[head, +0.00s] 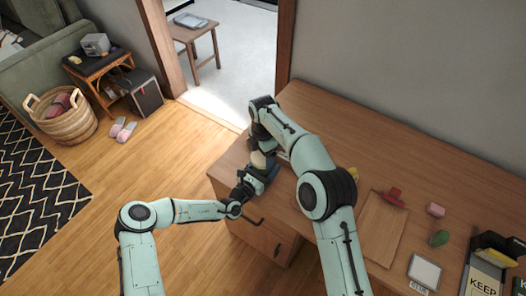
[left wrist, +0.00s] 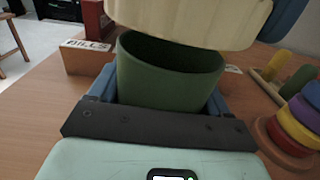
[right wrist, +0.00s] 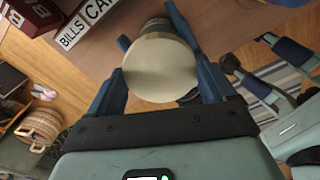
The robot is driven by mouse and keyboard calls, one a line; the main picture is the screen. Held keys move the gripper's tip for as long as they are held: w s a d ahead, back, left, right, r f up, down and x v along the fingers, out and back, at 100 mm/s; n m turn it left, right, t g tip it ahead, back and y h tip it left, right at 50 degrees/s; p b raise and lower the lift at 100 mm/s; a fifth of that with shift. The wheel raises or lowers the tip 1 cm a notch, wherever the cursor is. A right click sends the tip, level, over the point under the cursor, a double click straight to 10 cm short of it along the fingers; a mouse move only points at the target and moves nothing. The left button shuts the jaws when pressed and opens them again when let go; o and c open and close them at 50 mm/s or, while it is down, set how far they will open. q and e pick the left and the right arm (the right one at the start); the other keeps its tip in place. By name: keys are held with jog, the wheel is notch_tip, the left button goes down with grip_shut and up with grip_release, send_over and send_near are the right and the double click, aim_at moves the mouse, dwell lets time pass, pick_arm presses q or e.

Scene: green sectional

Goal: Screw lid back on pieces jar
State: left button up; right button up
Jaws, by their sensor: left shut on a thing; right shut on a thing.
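The pieces jar is a dark green open cup (left wrist: 165,72), upright between the blue fingers of my left gripper (left wrist: 163,95). Its dark inside shows below the lid. The lid is a thick pale wooden disc (left wrist: 185,18), above the jar's mouth and slightly tilted, with a gap at the near rim. Whether its far edge touches the jar is hidden. My right gripper (right wrist: 155,38) is shut on the lid, whose round pale top (right wrist: 160,68) faces the right wrist camera; a bit of green jar shows behind it. In the head view both grippers meet at the desk's left end, jar mostly hidden.
The wooden desk (head: 430,150) holds a clipboard (head: 380,228), a red item (head: 391,196) and a white-framed tablet (head: 424,271) to the right. A BILLS block (left wrist: 88,57) stands behind the jar. A stack of coloured rings (left wrist: 298,120) stands close at right.

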aim_at(263, 170)
dwell(0.4)
jog(key=shift+f, duration=0.85)
jog(key=shift+f, duration=0.6)
